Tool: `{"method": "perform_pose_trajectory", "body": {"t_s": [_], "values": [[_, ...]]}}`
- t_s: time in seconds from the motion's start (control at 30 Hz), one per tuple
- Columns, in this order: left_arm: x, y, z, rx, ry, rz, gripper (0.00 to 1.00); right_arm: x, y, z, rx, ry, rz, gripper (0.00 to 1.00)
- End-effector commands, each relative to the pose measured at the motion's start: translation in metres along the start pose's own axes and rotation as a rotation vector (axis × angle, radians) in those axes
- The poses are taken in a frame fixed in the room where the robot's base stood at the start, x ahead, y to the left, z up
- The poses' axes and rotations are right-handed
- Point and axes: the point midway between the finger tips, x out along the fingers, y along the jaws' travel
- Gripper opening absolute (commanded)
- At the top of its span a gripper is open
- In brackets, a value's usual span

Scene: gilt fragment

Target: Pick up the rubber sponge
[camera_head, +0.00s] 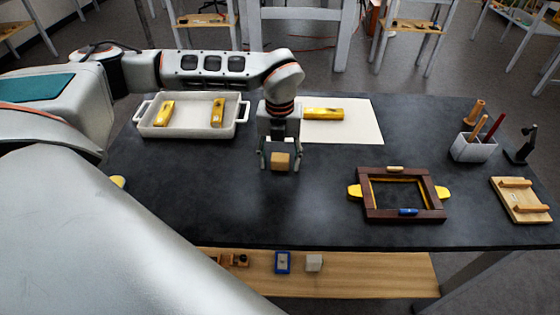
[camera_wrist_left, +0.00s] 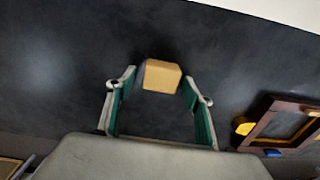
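A small tan block, which looks like the rubber sponge (camera_head: 280,161), is on or just above the dark table. It also shows in the left wrist view (camera_wrist_left: 161,76), between and slightly beyond the fingertips. My left gripper (camera_head: 280,167) points down over it, with one finger on each side. In the left wrist view the gripper (camera_wrist_left: 158,82) is open, with a gap between each finger and the block. My right gripper is not in view.
A white tray (camera_head: 188,133) with yellow bars stands left, behind a clear table area. A yellow bar (camera_head: 323,114) lies on a white sheet (camera_head: 362,121). A brown frame (camera_head: 368,203), a tool holder (camera_head: 473,148) and a wooden board (camera_head: 521,205) are at right.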

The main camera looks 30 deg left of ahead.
Motion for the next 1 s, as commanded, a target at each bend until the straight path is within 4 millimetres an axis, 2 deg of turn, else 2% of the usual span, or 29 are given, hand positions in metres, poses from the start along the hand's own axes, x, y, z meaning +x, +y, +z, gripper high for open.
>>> {"method": "perform_pose_trajectory", "body": {"t_s": [0.03,0.1,0.47,0.63,0.77,0.87,1.0], "values": [[0.0,0.0,0.0,0.0,0.0,0.0,0.36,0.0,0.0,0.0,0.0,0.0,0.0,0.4],[0.0,0.0,0.0,0.0,0.0,0.0,0.19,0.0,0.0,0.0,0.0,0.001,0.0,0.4],[-0.001,0.0,0.0,0.0,0.0,0.0,0.19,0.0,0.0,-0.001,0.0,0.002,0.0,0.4],[-0.01,0.0,0.001,0.0,-0.002,-0.002,0.19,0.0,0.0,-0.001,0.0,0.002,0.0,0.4],[-0.026,0.0,0.001,0.0,-0.003,-0.003,0.19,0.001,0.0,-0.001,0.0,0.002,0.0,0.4],[-0.046,-0.001,0.001,-0.001,-0.004,-0.003,0.19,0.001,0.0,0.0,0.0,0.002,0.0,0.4],[-0.085,-0.001,0.002,-0.001,-0.006,-0.004,0.19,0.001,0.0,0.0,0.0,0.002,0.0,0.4]]}}
